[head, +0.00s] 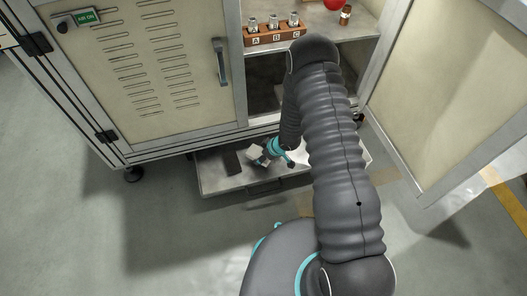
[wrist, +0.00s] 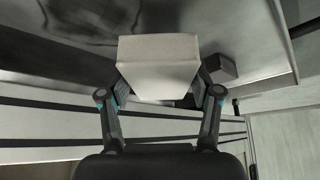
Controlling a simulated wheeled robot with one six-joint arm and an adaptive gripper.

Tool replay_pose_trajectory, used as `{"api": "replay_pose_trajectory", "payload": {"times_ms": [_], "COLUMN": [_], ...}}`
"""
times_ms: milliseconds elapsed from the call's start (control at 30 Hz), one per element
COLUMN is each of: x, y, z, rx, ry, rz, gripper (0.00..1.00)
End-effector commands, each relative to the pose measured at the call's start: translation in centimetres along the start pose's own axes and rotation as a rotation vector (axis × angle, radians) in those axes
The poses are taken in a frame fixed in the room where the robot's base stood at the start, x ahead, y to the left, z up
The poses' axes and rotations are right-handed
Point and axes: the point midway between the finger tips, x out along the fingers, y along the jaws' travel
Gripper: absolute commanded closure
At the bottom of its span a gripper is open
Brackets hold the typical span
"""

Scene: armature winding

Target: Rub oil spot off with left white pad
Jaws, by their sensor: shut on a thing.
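My gripper (head: 270,152) is low over the pulled-out metal drawer tray (head: 215,181) at the cabinet's foot. It is shut on a white block-shaped pad (head: 254,153), which fills the middle of the wrist view (wrist: 158,65) between the two fingers (wrist: 160,88). Whether the pad touches the tray, I cannot tell. A dark, smeared patch (wrist: 90,22) lies on the metal surface at upper left in the wrist view; it looks like the oil spot. The pad hides part of the surface behind it. No second white pad is clearly visible.
A dark grey block (wrist: 220,68) is just right of the pad in the wrist view. An open cabinet door (head: 450,90) stands at right.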

Motion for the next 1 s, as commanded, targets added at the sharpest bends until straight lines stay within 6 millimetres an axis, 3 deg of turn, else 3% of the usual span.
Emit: {"api": "replay_pose_trajectory", "payload": {"times_ms": [400, 1000], "x": [-3.6, -3.9], "y": [0.1, 0.4], "z": [-1.9, -1.8], "rx": [0.003, 0.008], "ry": [0.000, 0.000], "rz": [0.002, 0.004], "gripper": [0.69, 0.69]}}
